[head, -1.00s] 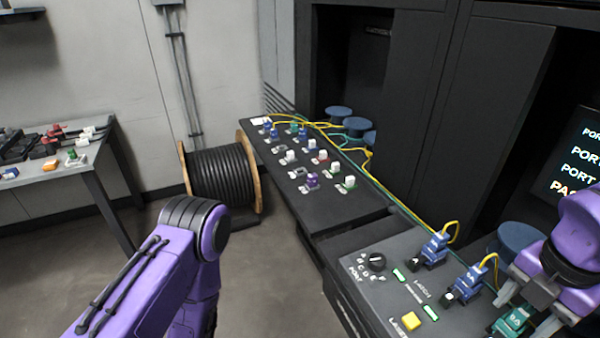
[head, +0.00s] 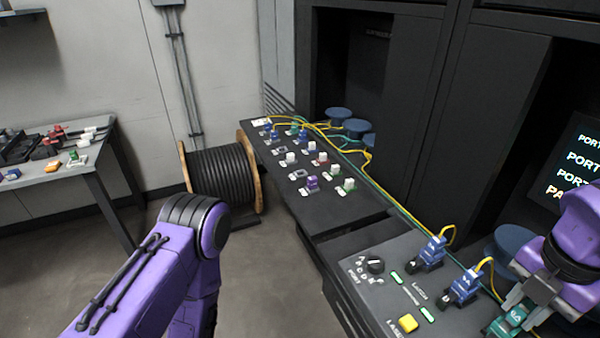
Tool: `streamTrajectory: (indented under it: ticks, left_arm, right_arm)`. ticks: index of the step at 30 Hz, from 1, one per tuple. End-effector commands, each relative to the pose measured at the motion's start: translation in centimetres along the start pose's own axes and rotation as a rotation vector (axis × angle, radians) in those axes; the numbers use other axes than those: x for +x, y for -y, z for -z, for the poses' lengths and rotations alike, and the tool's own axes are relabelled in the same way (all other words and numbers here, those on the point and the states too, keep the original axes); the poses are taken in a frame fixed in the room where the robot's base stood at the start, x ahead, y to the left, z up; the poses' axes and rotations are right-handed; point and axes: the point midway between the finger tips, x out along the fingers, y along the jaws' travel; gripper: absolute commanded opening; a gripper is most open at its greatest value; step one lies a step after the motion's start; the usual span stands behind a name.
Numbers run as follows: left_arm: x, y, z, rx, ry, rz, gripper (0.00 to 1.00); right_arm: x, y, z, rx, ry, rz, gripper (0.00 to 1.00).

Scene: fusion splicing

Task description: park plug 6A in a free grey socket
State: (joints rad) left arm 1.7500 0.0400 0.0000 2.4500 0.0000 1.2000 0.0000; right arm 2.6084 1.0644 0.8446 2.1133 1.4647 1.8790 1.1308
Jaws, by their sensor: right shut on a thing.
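Plug 6A is most likely the teal plug (head: 506,323) at the bottom right of the head view; its label is only partly readable. My right gripper (head: 524,311) is shut on it from above, and the fingers hide part of the plug. The plug is still at the near console. Two grey sockets (head: 281,150) (head: 298,174) on the far panel look empty. Of my left arm only purple links show; its gripper is out of view.
Two blue plugs (head: 431,252) (head: 465,287) with yellow cables stand beside the teal plug. The near console (head: 345,245) also bears a black knob (head: 375,264) and a yellow button (head: 408,323). Several coloured plugs and cables crowd the far panel (head: 350,208). A cable reel (head: 222,172) stands on the floor.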

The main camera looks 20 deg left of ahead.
Motion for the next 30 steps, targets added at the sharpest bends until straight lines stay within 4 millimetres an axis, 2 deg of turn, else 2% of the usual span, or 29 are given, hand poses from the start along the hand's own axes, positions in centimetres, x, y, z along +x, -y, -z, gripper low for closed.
streamTrajectory:
  ticks: [30]
  left_arm:
    - [-3.1, 0.3, 1.3, 0.0, 0.0, 0.0, 0.0]
  right_arm:
    - [-4.0, 0.0, 0.0, 0.0, 0.0, 0.001, 0.0]
